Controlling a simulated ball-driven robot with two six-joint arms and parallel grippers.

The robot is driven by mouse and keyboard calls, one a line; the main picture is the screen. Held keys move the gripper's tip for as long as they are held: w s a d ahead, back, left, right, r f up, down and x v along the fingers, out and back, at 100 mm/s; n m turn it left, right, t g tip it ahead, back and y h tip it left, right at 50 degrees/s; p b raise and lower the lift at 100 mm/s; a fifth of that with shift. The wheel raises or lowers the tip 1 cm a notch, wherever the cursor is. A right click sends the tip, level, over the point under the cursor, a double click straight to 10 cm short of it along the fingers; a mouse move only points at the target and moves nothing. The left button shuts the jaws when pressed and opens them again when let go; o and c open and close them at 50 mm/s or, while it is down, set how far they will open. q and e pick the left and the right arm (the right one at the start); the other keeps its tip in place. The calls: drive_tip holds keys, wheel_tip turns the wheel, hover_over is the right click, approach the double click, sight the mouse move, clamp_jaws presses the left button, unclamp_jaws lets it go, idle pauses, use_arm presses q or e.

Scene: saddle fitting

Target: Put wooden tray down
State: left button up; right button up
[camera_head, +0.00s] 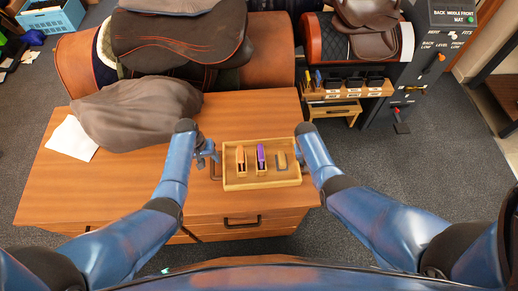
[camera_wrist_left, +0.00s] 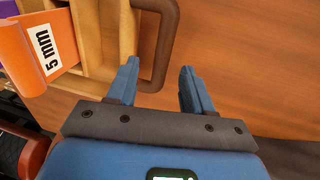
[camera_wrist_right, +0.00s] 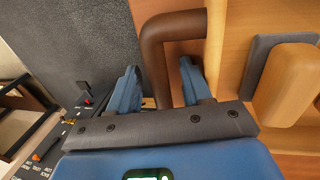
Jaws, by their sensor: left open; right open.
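The wooden tray (camera_head: 262,184) rests on the wooden cabinet top near its right front part. It holds an orange block, a purple block and a grey-and-tan piece. My left gripper (camera_head: 213,154) is open at the tray's left end; in the left wrist view the brown left handle (camera_wrist_left: 160,45) is close to the open fingers (camera_wrist_left: 158,85). My right gripper (camera_wrist_right: 158,85) is open, with the brown right handle (camera_wrist_right: 155,55) between or just beyond its fingers. In the head view my right arm mostly hides that gripper.
Saddles (camera_head: 180,42) and a grey-brown cover (camera_head: 135,112) lie behind on the left. A white paper (camera_head: 72,138) lies on the cabinet top (camera_head: 110,185). A small rack (camera_head: 350,90) stands behind on the right. The cabinet top left of the tray is bare.

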use_arm(q)
drive_tip(key=shift+a+r, duration=0.15)
drive_tip(key=shift+r, duration=0.65)
drive_tip(key=shift+a+r, duration=0.15)
drive_tip(key=shift+r, duration=0.6)
use_arm(e)
drive_tip(key=v, duration=1.2)
drive_tip(key=shift+w, duration=0.1)
